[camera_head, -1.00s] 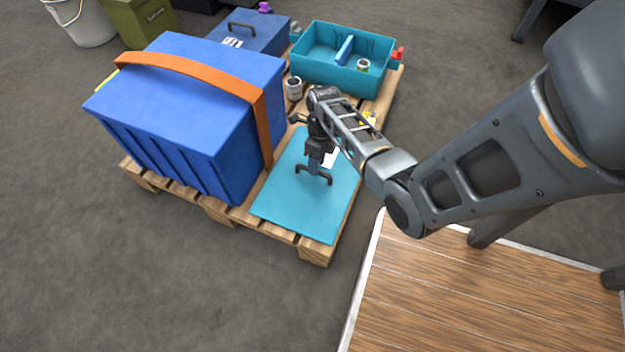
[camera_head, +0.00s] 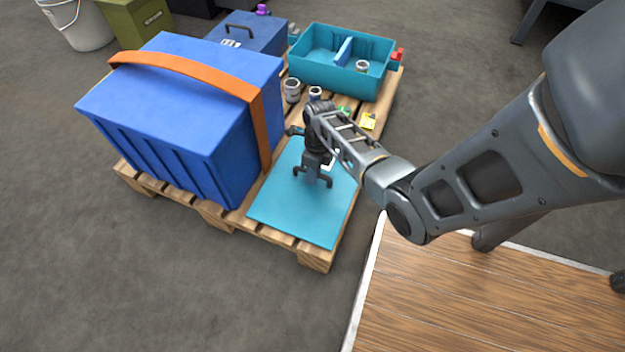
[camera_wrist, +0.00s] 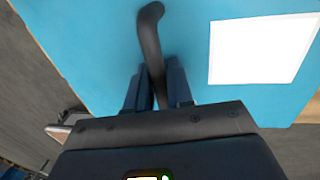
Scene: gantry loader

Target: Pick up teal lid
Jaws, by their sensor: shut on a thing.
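The teal lid (camera_head: 291,220) is a flat panel with a dark handle (camera_wrist: 149,35) and a white label (camera_wrist: 262,48). In the head view it lies over the front right part of the pallet, beside the blue case. My gripper (camera_head: 312,177) is above the middle of the lid. In the wrist view my gripper (camera_wrist: 158,88) has its two fingers on either side of the handle's bar, shut on it. Whether the lid is lifted off the pallet cannot be told.
A large blue case (camera_head: 190,100) with an orange strap stands on the pallet (camera_head: 313,256) left of the lid. Behind are a teal open box (camera_head: 335,83), a blue toolbox (camera_head: 262,38) and small cans (camera_head: 292,90). A wooden platform (camera_head: 470,300) is at lower right.

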